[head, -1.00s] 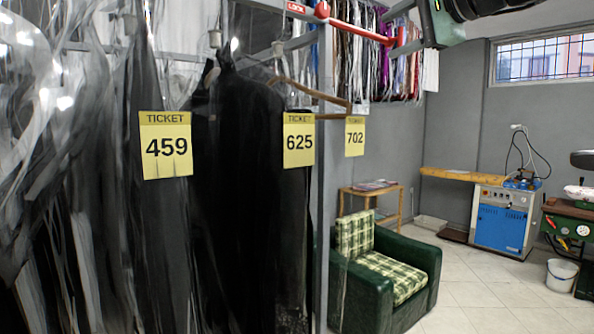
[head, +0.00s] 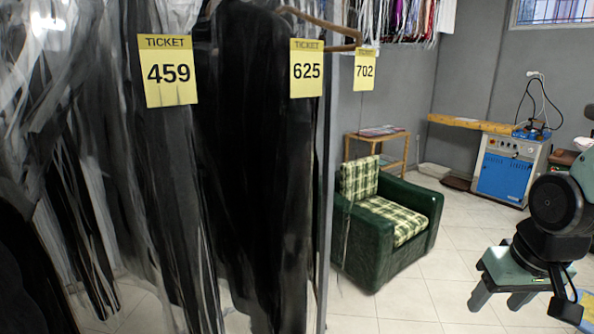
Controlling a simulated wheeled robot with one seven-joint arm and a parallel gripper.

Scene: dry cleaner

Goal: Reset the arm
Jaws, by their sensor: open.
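My gripper (head: 497,303) is at the lower right of the head view, below a dark round joint of my arm. Its two short grey fingers point downward and stand apart, with nothing between them. It hangs in front of the tiled floor, to the right of the green armchair (head: 369,247), and appears to touch nothing. Part of my arm is cut off by the right edge.
Bagged dark garments (head: 255,170) fill the left, with yellow tickets 459 (head: 168,72), 625 (head: 306,70) and 702 (head: 364,71). A small wooden table (head: 377,137) and a blue machine (head: 506,175) stand behind. The tiled floor (head: 410,298) is open.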

